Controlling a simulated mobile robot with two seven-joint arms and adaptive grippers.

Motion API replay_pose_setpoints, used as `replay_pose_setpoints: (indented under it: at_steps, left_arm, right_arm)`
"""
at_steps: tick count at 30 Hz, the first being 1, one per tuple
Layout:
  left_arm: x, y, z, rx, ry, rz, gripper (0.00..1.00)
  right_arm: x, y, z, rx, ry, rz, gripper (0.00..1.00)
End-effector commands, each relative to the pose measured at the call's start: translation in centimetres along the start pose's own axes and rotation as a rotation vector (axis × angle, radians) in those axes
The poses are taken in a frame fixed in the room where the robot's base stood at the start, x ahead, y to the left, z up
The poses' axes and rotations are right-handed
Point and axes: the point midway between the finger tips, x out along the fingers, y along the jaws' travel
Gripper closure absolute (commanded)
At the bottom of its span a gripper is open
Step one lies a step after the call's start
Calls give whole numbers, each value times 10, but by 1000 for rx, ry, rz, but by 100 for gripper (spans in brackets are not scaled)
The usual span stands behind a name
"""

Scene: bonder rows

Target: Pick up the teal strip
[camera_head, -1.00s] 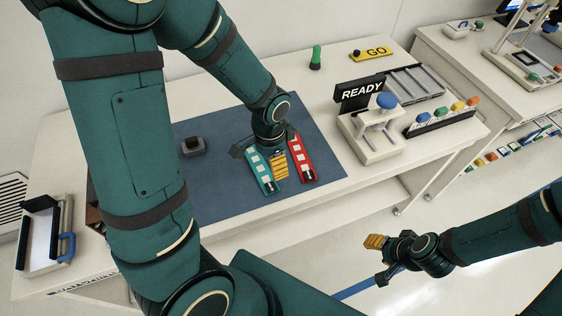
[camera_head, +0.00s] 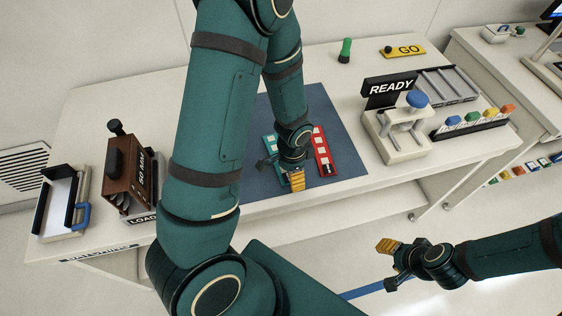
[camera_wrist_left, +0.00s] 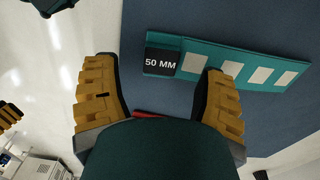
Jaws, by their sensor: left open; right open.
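The teal strip (camera_head: 269,145) lies on the blue mat (camera_head: 345,150), partly hidden behind my left gripper in the head view. In the left wrist view the teal strip (camera_wrist_left: 248,66) shows white squares and a black "50 MM" label at one end. My left gripper (camera_head: 297,182) is over the near end of the strip. In the left wrist view its orange fingers (camera_wrist_left: 160,68) are apart, with the labelled end beyond and between their tips; no contact shows. My right gripper (camera_head: 386,262) is open and empty, away from the table at lower right.
A red strip (camera_head: 323,153) lies just right of my left gripper. A READY fixture (camera_head: 395,135) with a blue knob stands to the right. A brown box (camera_head: 127,175) and a tray (camera_head: 60,200) stand at left.

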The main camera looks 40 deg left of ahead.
Motion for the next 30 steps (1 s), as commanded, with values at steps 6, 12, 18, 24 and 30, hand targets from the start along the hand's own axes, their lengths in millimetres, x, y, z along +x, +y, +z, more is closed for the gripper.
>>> replay_pose_setpoints:
  at_steps: [6,12,18,24,30]
  left_arm:
    - [16,0,0,-1,0,0,29]
    - [16,0,0,-1,1,0,29]
    - [16,1,0,0,0,1,94]
    - [16,0,1,-1,-1,1,100]
    - [16,0,1,-1,-1,1,100]
  right_arm:
    - [3,1,0,0,0,1,53]
    - [3,1,0,0,0,1,53]
    - [3,1,0,0,0,1,53]
    - [3,1,0,0,0,1,53]
    - [3,1,0,0,0,0,53]
